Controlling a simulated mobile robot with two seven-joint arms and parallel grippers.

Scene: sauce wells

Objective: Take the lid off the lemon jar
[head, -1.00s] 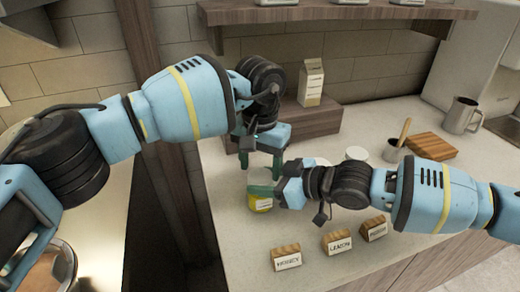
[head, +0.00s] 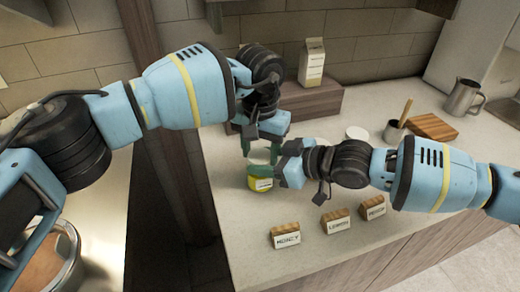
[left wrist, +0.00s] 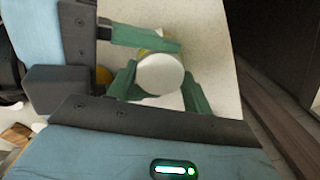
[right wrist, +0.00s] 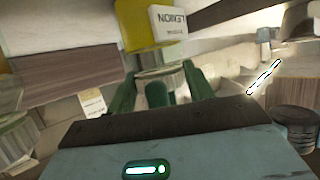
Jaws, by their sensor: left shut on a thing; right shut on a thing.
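The lemon jar (head: 260,184) is yellow and stands on the counter, partly behind my right gripper. In the right wrist view the jar (right wrist: 140,25) appears upside down, with a white LEMON label. Its round white lid (left wrist: 160,73) faces the left wrist camera. My left gripper (head: 260,150) reaches down from above and is shut on the lid, with its green fingers on either side. My right gripper (head: 272,175) comes in from the right at jar height and is shut on the jar. I cannot tell whether lid and jar are apart.
Wooden label blocks stand along the front edge, among them a LEMON block (head: 336,222). Behind and right are a white lid (head: 357,132), a dark cup (head: 394,132), a wooden board (head: 432,127) and a metal pitcher (head: 463,98). A carton (head: 312,62) stands on the rear wooden step (head: 320,100).

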